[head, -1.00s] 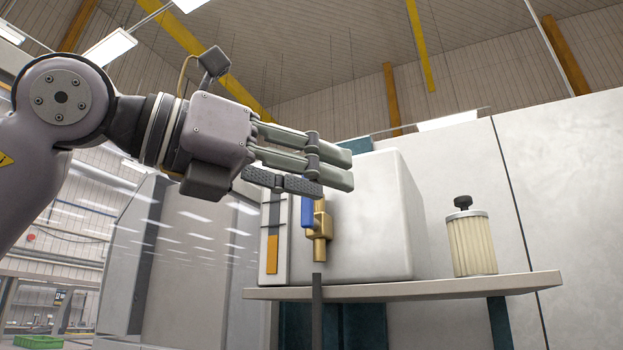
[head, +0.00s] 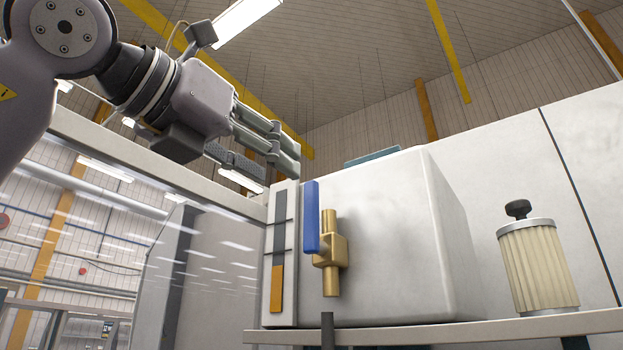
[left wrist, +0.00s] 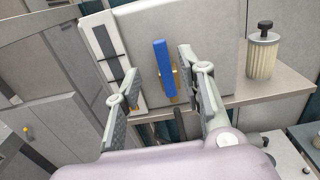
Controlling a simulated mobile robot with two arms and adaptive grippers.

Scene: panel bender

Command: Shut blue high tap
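The tap has a blue lever handle (head: 311,218) and a brass body (head: 330,260) on the front of a white box. The handle stands upright beside the vertical brass body, roughly parallel to it. My left gripper (head: 270,165) is open and empty, above and to the left of the handle in the head view. In the left wrist view the blue handle (left wrist: 164,68) shows between the two spread fingers of my left gripper (left wrist: 158,64), beyond them with no visible contact. The brass there is mostly hidden behind the handle. My right gripper is not in view.
The white box (head: 400,240) stands on a shelf (head: 440,333). A panel with dark and orange strips (head: 279,250) is just left of the tap. A pleated filter with a black knob (head: 538,265) stands on the shelf to the right.

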